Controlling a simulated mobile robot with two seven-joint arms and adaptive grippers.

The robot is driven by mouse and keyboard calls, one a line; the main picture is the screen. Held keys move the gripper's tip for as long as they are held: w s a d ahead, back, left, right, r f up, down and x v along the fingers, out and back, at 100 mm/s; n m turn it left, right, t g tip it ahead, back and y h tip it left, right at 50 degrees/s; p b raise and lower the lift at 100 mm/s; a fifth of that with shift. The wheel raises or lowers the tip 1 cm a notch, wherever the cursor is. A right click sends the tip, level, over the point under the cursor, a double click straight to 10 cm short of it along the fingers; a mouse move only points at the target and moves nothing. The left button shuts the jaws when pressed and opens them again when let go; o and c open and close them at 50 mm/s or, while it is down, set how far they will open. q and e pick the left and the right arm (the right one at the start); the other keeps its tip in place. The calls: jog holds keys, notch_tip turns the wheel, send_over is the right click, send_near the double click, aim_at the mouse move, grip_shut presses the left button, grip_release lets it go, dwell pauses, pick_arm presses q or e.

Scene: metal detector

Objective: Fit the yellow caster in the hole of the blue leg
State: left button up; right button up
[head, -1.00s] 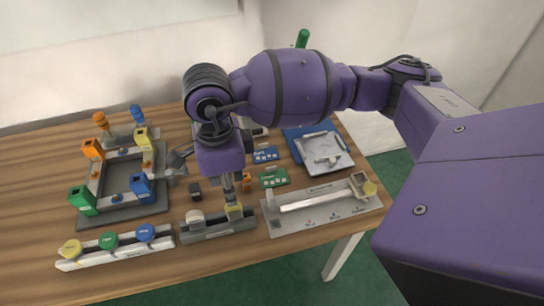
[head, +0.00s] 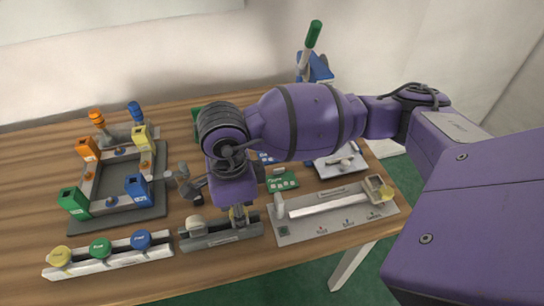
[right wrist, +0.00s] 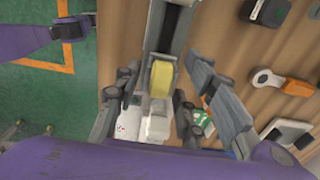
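The blue leg (head: 137,187) is an upright block with a hole in its top, at the near right corner of the dark frame. A yellow piece (right wrist: 161,78), possibly the yellow caster, sits at one end of the grey holder (head: 195,243), mostly behind my right wrist in the head view. My right gripper (right wrist: 164,88) is open, with fingers apart on either side of this piece. Contact is hard to judge. A round yellow piece (head: 61,255) lies on the white rail. A dark part, apparently my left gripper (right wrist: 74,28), shows beside the table in the right wrist view; its fingers are unclear.
Orange (head: 86,148), yellow (head: 142,138) and green (head: 73,202) blocks stand on the dark frame (head: 118,218). A white rail (head: 105,266) lies in front. A pale tray (head: 325,228) is right of the holder. Bare wood separates frame and holder.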

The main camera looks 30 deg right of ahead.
jog(key=shift+r, duration=0.1)
jog(key=c, duration=0.8)
pick_arm(q)
jog(key=shift+s+f, duration=0.1)
jog(key=shift+s, duration=0.25)
pick_arm(e)
jog(key=shift+w+r, duration=0.1)
jog(key=shift+c, duration=0.3)
jog(key=shift+r+p, duration=0.8)
jog(key=shift+r, duration=0.65)
jog(key=shift+r+p, duration=0.35)
jog(key=shift+r, duration=0.4)
pick_arm(q)
jog(key=shift+t, duration=0.3)
jog(key=w+r, duration=0.2)
jog(key=r, duration=0.1)
jog(key=shift+w+r, duration=0.2)
jog(key=shift+w, duration=0.2)
jog(key=shift+s, duration=0.1)
